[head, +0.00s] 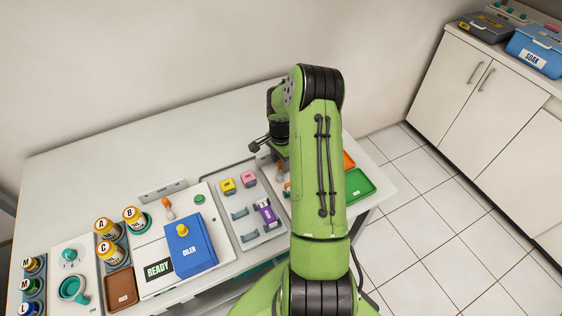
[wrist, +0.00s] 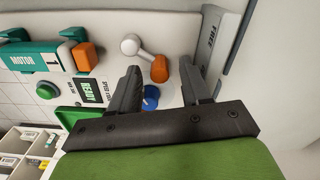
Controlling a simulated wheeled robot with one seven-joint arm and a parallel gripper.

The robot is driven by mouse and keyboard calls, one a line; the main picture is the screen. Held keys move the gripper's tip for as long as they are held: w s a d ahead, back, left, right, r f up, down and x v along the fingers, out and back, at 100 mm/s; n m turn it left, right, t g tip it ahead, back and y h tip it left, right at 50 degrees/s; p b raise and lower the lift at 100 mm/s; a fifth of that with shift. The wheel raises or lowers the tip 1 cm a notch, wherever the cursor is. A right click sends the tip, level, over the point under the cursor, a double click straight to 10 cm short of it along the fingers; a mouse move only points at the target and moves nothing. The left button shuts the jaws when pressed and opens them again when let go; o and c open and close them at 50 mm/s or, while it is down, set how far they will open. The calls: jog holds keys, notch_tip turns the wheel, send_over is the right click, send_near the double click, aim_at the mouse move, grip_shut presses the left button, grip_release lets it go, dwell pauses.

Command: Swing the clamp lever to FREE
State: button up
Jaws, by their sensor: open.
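The clamp lever (wrist: 143,55) shows in the wrist view with a pale rounded hub and an orange grip (wrist: 159,70). The word FREE is on a grey plate (wrist: 211,40) to its right. My gripper (wrist: 160,66) is open, with its two dark fingers apart and the orange grip showing between them. I cannot tell whether either finger touches it. In the head view my gripper (head: 259,145) is over the back of the bench, and a small orange-tipped lever (head: 280,172) shows just below it, partly hidden by my arm.
A teal MOTOR 1 unit (wrist: 40,58), a READY sign (wrist: 91,91) and a blue knob (wrist: 150,97) are close by. A green tray (head: 358,186) lies right.

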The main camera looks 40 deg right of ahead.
jog(key=shift+f, duration=0.1)
grip_shut()
dwell(0.4)
jog(key=n, duration=0.1)
jog(key=a+n+b, duration=0.1)
jog(key=n, duration=0.1)
jog(key=shift+w+n, duration=0.3)
jog(key=shift+w, duration=0.1)
jog(key=n, duration=0.2)
jog(key=a+n+b, duration=0.1)
jog(key=shift+w+a+n, duration=0.1)
jog(key=shift+w+n, duration=0.15)
jog(key=shift+n, duration=0.05)
jog(key=n, duration=0.1)
jog(key=a+n, duration=0.1)
jog(key=n+b, duration=0.1)
jog(key=n, duration=0.1)
jog(key=shift+a, duration=0.25)
jog(key=shift+s+a+n+b, duration=0.1)
jog(key=shift+a+n+b, duration=0.1)
jog(key=shift+n, duration=0.45)
jog(key=shift+a+n+b, duration=0.1)
jog(key=shift+a+n, duration=0.05)
jog(key=shift+n, duration=0.5)
